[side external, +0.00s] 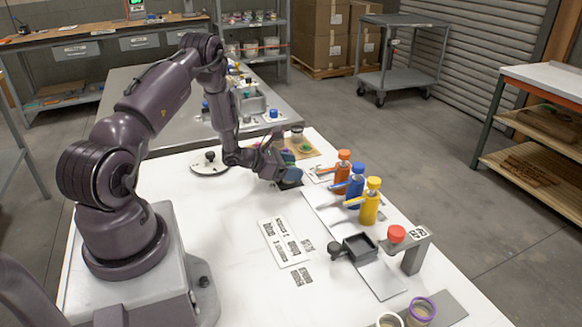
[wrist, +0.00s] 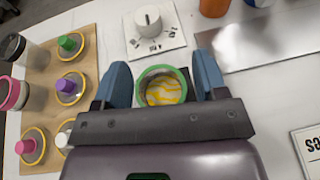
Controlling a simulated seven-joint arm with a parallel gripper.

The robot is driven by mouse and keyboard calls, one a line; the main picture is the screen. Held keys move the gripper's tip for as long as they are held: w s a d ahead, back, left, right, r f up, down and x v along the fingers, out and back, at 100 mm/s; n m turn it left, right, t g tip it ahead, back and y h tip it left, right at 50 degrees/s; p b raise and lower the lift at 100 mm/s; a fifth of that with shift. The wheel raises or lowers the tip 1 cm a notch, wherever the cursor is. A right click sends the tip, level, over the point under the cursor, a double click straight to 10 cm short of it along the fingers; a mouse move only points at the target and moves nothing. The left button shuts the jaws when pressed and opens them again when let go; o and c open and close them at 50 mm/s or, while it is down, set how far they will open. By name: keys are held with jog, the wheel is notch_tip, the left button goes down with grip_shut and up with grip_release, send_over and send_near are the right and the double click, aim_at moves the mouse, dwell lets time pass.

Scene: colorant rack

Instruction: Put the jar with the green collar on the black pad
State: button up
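The jar with the green collar (wrist: 163,88) shows in the wrist view, with yellow swirled contents seen from above. In the side view my gripper (side external: 284,172) is low over the far part of the white table and hides the jar. A small dark patch (side external: 291,185) shows just under the gripper. I cannot tell whether it is the black pad. I cannot tell whether the jar rests on anything.
A tan board (wrist: 45,110) with coloured knobs lies left of the jar. A dial plate (wrist: 155,45) is beyond it. Orange (side external: 342,168), blue (side external: 355,187) and yellow (side external: 369,207) bottles stand to the right. A dark square tray (side external: 360,246) and a printed card (side external: 285,242) are nearer.

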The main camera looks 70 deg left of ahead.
jog(key=shift+r, duration=0.1)
jog(key=shift+s+a+r, duration=0.1)
jog(key=shift+s+r, duration=0.1)
jog(key=shift+s, duration=0.05)
jog(key=v, duration=1.1)
jog(key=w+d+r+m+g+h, duration=0.2)
jog(key=d+r+m+g+h, duration=0.1)
jog(key=d+r+m, duration=0.5)
jog(key=w+d+r+m+g+h, duration=0.2)
jog(key=d+r+m+g+h, duration=0.15)
jog(key=d+r+m, duration=0.55)
jog(key=s+d+r+m+g+y, duration=0.1)
jog(key=s+d+r+m+y, duration=0.7)
jog(key=m, duration=0.9)
jog(key=shift+s+d+r, duration=1.45)
jog(key=shift+s+d, duration=0.95)
jog(key=shift+s, duration=0.15)
